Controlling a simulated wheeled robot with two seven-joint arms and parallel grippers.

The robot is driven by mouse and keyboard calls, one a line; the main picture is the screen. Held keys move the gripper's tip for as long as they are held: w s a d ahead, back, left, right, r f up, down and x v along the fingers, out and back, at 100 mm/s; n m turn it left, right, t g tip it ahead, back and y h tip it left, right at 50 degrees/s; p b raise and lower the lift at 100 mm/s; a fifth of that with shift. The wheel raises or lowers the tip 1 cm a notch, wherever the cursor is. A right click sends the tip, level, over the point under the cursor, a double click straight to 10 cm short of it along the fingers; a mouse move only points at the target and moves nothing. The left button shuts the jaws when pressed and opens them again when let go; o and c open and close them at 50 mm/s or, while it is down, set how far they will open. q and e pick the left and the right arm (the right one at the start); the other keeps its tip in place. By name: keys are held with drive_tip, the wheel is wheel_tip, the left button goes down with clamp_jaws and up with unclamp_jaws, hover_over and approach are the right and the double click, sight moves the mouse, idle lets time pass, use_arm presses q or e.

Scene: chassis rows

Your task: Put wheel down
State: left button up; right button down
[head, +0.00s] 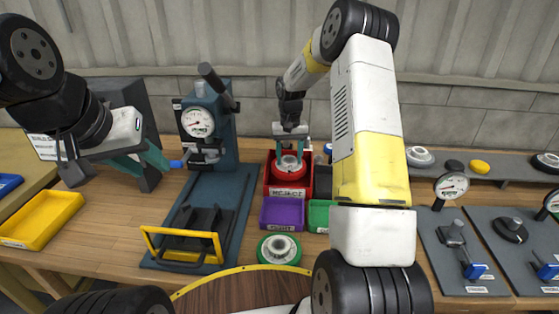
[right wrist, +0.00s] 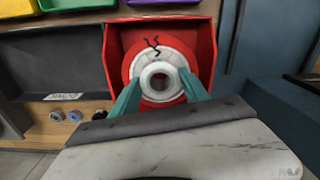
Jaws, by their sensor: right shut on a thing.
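A red wheel with a white hub (head: 290,168) is inside the red bin (head: 270,187). In the right wrist view the wheel (right wrist: 135,72) lies face-on in the bin, with a black crack-like mark on its white face. My right gripper (head: 291,152) reaches down into the bin with its teal fingers on either side of the hub, shut on it. I cannot tell whether the wheel rests on the bin's floor. My left gripper (head: 150,158) is at the left, beside the blue gauge press; its finger gap is not clear.
A green wheel (head: 279,250) lies in front of the purple bin (head: 282,213). A green bin (head: 320,215) is partly hidden by my right arm. The gauge press (head: 226,185), a yellow tray (head: 42,218) and grey gauge fixtures (head: 455,255) stand around. White wheels (head: 419,157) sit on the back shelf.

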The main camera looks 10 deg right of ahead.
drive_tip(key=shift+f, duration=2.8)
drive_tip(key=c, duration=0.6)
unclamp_jaws()
drive_tip(key=shift+f, duration=0.15)
drive_tip(key=shift+o, duration=0.2)
